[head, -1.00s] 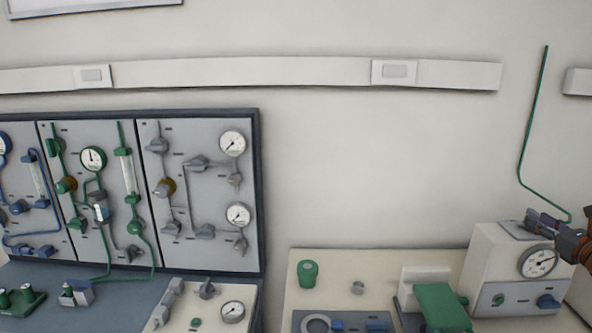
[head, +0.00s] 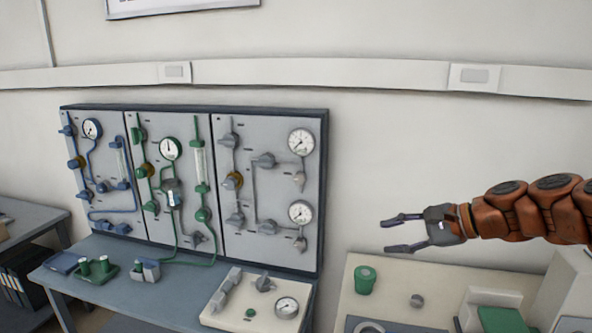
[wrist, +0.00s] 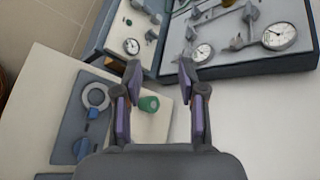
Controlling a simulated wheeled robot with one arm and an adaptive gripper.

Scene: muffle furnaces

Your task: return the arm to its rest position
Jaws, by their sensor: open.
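My orange arm reaches in from the right edge of the head view, stretched out level toward the left. My gripper (head: 402,232) is at its end, with two dark purple-grey fingers spread apart and nothing between them. It hangs in the air above the cream bench unit (head: 440,280), up and to the right of a green knob-like cylinder (head: 365,279). In the wrist view my gripper (wrist: 160,78) is also open and empty. The green cylinder (wrist: 149,103) shows beyond and between the fingers there, apart from them.
A gauge panel (head: 268,190) with blue, green and grey pipework stands on the blue-grey bench (head: 130,290) at left. A cream box with a gauge (head: 255,308) is at front centre. A green-topped device (head: 500,318) stands at lower right.

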